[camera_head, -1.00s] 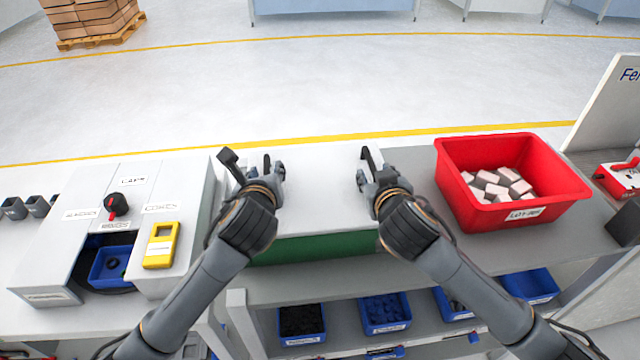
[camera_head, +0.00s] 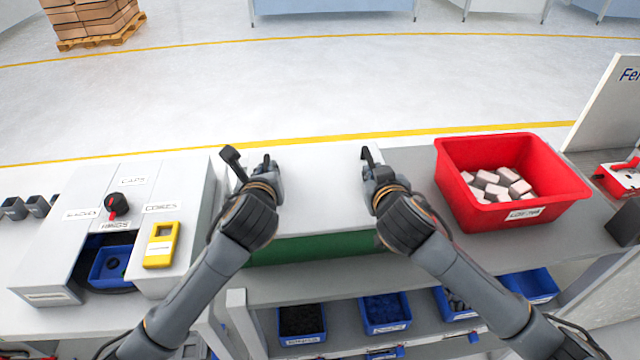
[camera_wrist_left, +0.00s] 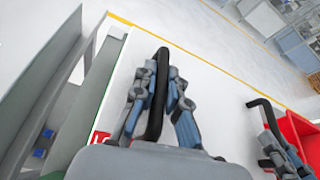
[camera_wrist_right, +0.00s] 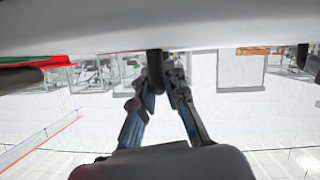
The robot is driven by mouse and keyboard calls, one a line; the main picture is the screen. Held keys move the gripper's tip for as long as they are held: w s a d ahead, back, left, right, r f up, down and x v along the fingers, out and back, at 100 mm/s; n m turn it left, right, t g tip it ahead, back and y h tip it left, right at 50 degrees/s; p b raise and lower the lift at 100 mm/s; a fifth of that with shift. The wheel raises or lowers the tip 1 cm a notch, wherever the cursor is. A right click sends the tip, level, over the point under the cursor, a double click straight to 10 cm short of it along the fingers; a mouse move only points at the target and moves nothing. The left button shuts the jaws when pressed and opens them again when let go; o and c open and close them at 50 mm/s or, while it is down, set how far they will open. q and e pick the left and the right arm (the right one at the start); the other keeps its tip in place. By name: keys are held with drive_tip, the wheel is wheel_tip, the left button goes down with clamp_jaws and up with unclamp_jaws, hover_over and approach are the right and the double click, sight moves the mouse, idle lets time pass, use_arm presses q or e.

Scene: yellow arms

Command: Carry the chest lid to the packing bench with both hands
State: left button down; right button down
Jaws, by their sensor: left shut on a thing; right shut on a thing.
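The chest lid (camera_head: 322,190) is a broad white panel with a green band (camera_head: 318,248) below its front edge. A black bar handle stands at each end. My left gripper (camera_head: 268,165) is at the lid's left end, and its fingers close around the handle (camera_wrist_left: 158,95) in the left wrist view. My right gripper (camera_head: 376,172) is at the right end, shut on the other handle (camera_head: 366,153). In the right wrist view that handle (camera_wrist_right: 155,72) lies between the fingers. I cannot tell whether the lid touches what is under it.
A red bin (camera_head: 510,208) with pale blocks stands just right of my right gripper. A grey station (camera_head: 60,240) with a yellow device (camera_head: 160,245) is close on the left. Blue bins (camera_head: 385,312) sit on a lower shelf. The floor behind is open.

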use_arm(q)
drive_tip(key=shift+r, duration=0.25)
use_arm(e)
drive_tip(key=shift+r, duration=0.2)
